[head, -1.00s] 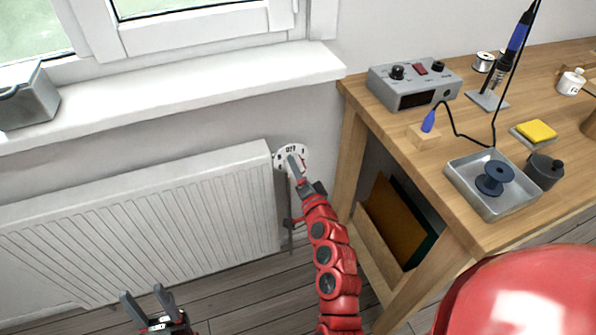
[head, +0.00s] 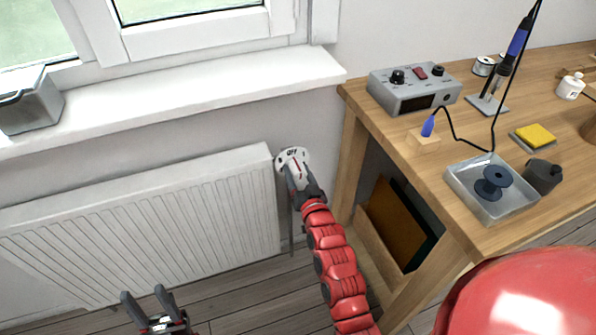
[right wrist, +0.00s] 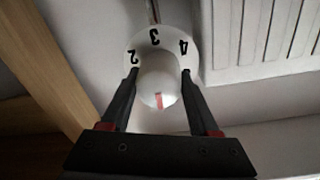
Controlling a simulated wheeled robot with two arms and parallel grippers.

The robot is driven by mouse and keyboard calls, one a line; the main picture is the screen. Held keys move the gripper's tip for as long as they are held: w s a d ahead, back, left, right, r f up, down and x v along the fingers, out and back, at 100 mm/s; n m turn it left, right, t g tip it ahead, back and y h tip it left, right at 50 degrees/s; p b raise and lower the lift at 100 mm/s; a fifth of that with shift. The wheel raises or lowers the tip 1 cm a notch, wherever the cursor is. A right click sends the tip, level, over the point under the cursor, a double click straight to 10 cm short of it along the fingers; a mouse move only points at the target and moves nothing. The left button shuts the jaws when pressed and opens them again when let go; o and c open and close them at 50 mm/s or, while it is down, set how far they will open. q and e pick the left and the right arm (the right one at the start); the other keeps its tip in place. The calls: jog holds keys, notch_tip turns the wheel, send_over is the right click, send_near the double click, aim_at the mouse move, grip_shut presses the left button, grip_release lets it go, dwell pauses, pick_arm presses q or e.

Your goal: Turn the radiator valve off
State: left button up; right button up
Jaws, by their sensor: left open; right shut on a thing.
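The radiator valve (head: 293,156) is a white knob in front of a pale round dial, at the upper right end of the white radiator (head: 150,235). The dial's "OFF" label shows at its top in the head view. My right gripper (head: 298,180) is shut on the knob. In the right wrist view the two fingers flank the white knob (right wrist: 158,88), with 2, 3 and 4 on the dial beyond. A red mark on the knob faces away from the 3. It appears to point toward OFF in the head view. My left gripper (head: 147,297) is open and empty, low before the radiator.
A wooden workbench (head: 440,180) stands right of the valve, its leg close to my right arm. It bears a grey control box (head: 413,88), a soldering iron (head: 515,50) and a metal tray (head: 515,207). The window sill (head: 190,85) juts out above the radiator.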

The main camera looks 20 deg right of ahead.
jog(key=shift+n, duration=0.6)
jog(key=o, duration=1.4)
jog(key=shift+s, duration=0.1)
jog(key=s+p, duration=0.1)
jog(key=s, duration=1.6)
jog(key=shift+s+a, duration=0.1)
jog(key=shift+a, duration=0.05)
